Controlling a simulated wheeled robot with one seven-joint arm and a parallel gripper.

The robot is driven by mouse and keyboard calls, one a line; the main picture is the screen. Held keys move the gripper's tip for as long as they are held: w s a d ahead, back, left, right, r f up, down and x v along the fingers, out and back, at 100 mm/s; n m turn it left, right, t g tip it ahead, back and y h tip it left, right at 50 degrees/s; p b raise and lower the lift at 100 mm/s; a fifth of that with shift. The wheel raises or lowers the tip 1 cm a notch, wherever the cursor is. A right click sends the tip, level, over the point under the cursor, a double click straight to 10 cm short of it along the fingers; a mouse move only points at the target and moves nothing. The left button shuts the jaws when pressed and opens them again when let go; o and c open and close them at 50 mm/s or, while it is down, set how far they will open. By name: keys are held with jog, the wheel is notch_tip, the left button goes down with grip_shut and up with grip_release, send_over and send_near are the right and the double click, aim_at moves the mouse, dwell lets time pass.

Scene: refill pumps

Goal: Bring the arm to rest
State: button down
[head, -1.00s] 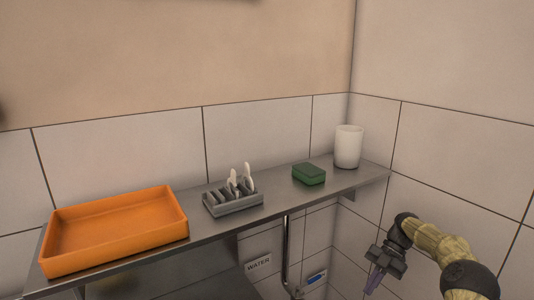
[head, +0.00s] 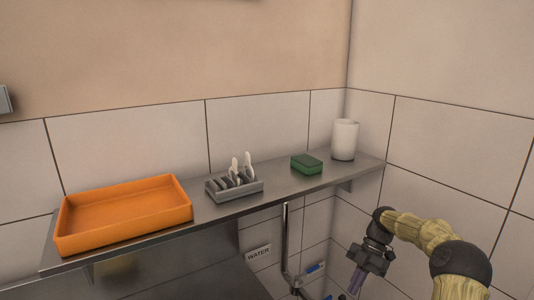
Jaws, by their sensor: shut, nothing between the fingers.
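My gripper (head: 357,280) is at the lower right in the head view, at the end of my bent arm. It points downward, below the level of the shelf and apart from it. Its fingers are close together with nothing seen between them. The fingertips are small and dark, near the wall pipe.
A metal shelf (head: 290,192) bears an orange tray (head: 125,240), a grey rack (head: 236,193) with white pieces, a green sponge (head: 307,164) and a white cup (head: 345,140). Below are a pipe (head: 285,245) and a WATER label (head: 258,253). Tiled walls meet behind the cup.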

jog(key=s+a+f+m+t+h+b, duration=0.2)
jog(key=s+a+f+m+h+b, duration=0.15)
jog(key=s+a+m, duration=0.5)
jog(key=s+a+f+m+t+h+b, duration=0.15)
jog(key=s+m+t+b, duration=0.4)
jog(key=s+m, duration=0.95)
jog(key=w+p+v, duration=0.2)
jog(key=p+v, duration=0.7)
jog(key=w+r+p+v, duration=0.1)
jog(key=w+p+v, duration=0.1)
jog(key=p+v, duration=0.7)
jog(key=shift+w+a+m+p, duration=0.3)
jog(key=shift+w+m+p, duration=0.05)
jog(key=shift+w+p, duration=0.1)
